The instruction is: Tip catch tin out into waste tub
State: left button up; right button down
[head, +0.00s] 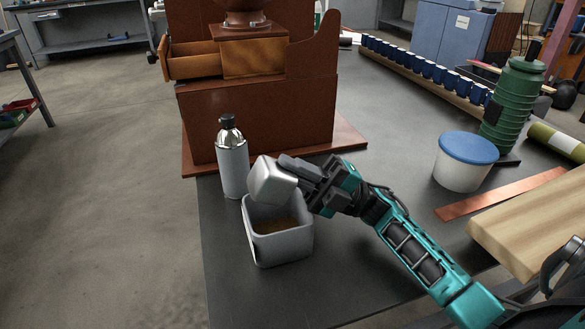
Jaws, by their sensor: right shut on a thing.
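The catch tin (268,183), a small pale metal box, is tipped over above the waste tub. My right gripper (305,182) is shut on the tin at its right side. The waste tub (283,250) is a grey, open, square tub standing on the dark bench top. Brown material shows inside the tub, below the tin. The tin's lower edge overlaps the tub's back rim in the picture, and I cannot tell whether they touch. The inside of the tin is hidden. My left gripper is not in view.
A silver bottle (232,160) with a black cap stands close behind the tub. The brown wooden machine (262,110), with a drawer out, stands behind. A blue-lidded white tub (463,165), green canister (512,100) and wooden board (535,225) are at right. Bench left of the tub is narrow.

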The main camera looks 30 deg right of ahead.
jog(key=shift+f, duration=0.15)
jog(key=shift+r+p, duration=1.35)
jog(key=shift+r, duration=0.25)
